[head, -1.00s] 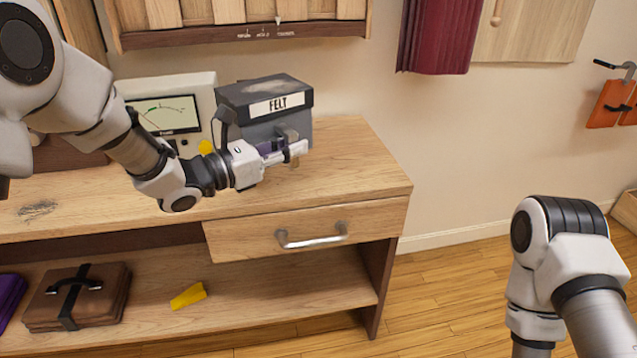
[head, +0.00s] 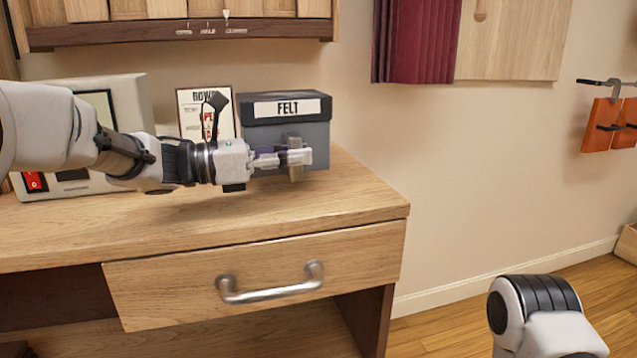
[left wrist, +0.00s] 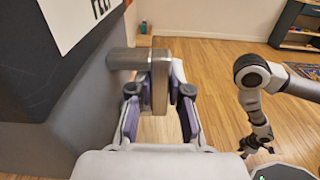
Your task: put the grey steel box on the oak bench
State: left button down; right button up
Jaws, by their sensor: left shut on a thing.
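The grey steel box (head: 259,132) has a dark lid and a white FELT label. It looks upright at the back right of the oak bench (head: 352,196), right of a small sign. Whether its underside touches the top or hangs just above it, I cannot tell. My left gripper (head: 292,158) is in front of the box, shut on its metal handle (head: 294,142). In the left wrist view, the box's grey side (left wrist: 62,115) fills the left, and the fingers (left wrist: 158,108) lie either side of the handle bar (left wrist: 160,75).
A cream meter with a red switch (head: 35,182) and the sign (head: 190,118) stand left of the box. A wooden cabinet (head: 130,37) hangs above. The drawer handle (head: 270,288) sticks out in front. The bench top's front right is clear.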

pick_arm(q)
jog(key=w+d, duration=0.2)
jog(key=d, duration=0.1)
jog(key=w+d+f+b, duration=0.1)
jog(key=d, duration=0.1)
jog(key=shift+w, duration=0.1)
notch_tip(320, 180, down, 3)
jog(key=shift+a+f+b, duration=0.1)
jog(key=shift+a+b, duration=0.05)
jog(key=shift+b, duration=0.8)
jog(key=c, duration=1.1)
grip_release()
